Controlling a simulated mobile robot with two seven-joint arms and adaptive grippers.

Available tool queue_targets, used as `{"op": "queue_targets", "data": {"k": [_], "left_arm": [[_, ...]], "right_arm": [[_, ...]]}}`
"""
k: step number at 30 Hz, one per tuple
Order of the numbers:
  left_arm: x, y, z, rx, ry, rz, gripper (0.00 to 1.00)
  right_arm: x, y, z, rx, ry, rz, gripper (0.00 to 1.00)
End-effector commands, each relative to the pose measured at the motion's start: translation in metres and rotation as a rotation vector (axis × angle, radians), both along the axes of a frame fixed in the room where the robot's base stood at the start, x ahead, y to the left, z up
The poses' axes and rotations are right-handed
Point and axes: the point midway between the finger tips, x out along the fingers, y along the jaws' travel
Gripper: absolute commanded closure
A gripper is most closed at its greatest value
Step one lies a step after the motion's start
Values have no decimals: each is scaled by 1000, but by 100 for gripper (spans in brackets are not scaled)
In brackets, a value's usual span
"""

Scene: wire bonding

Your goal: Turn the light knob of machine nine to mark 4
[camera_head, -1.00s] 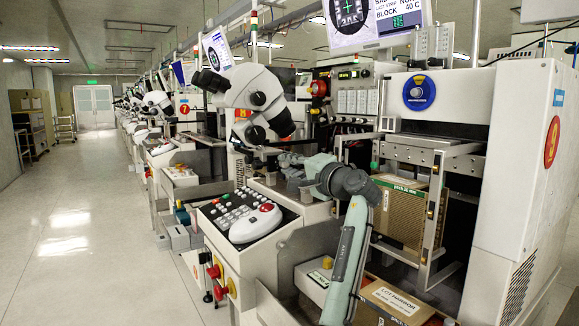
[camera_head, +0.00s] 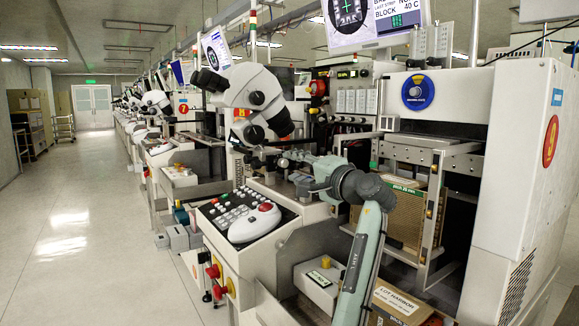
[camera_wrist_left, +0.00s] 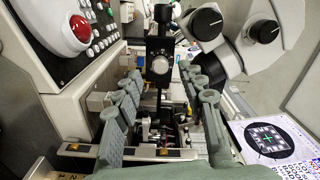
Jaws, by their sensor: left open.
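A round silver knob on a black box (camera_wrist_left: 160,66), which looks like the light knob, shows in the left wrist view. Its pointer and marks are too small to read. My left gripper (camera_wrist_left: 164,78) is open, with one finger on each side of the picture below the knob. The knob appears beyond and between the fingertips, with nothing held. In the head view my left gripper (camera_head: 275,161) reaches left under the microscope (camera_head: 248,92); its fingertips are hard to make out there. Machine nine (camera_head: 525,190) carries a red 9 sign. My right gripper is not in view.
The control panel (camera_head: 228,212) with a white mouse-like device (camera_head: 255,222) and red buttons lies left of my arm. Black microscope knobs (camera_wrist_left: 206,23) are close to the right in the wrist view. A monitor (camera_wrist_left: 268,142) is at lower right. The aisle (camera_head: 90,230) is clear.

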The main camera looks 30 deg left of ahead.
Motion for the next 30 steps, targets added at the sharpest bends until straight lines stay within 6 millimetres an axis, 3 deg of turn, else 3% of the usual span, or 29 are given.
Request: {"op": "queue_targets", "data": {"k": [6,12,30], "left_arm": [[-18,-46,-1,-1,0,-3,60],[-30,-72,-1,-2,0,-2,60],[-33,-81,0,0,0,0,60]], "right_arm": [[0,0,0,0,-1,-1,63],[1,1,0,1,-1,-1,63],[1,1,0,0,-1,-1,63]]}}
